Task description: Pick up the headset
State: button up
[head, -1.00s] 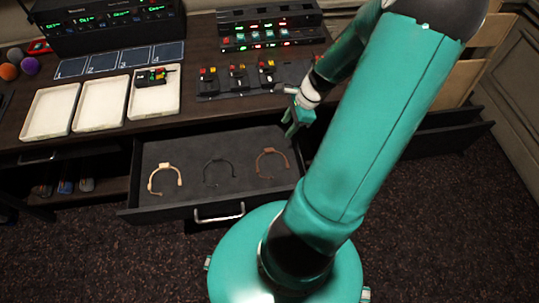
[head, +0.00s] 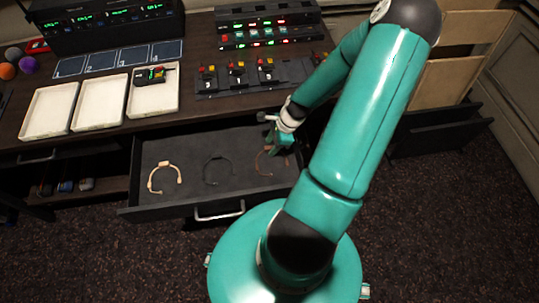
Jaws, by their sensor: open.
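Three headsets lie apart in an open drawer (head: 200,145) below the desk. A cream headset (head: 179,180) is at the left, a black headset (head: 207,172) in the middle, and a brown headset (head: 259,163) at the right. My gripper (head: 277,155) is open over the right part of the drawer, at the brown headset, and covers part of it. I cannot tell whether it touches the headset.
The drawer's front has a metal handle (head: 218,213). Above it the desk holds white trays (head: 47,112), a dark device (head: 150,77) in the right tray, and a panel of switches (head: 237,88). Another drawer (head: 440,130) stands open at the right.

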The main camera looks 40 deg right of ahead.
jog(key=shift+w+a+f, duration=0.1)
jog(key=shift+f, duration=0.1)
grip_shut()
jog(key=shift+r, duration=0.15)
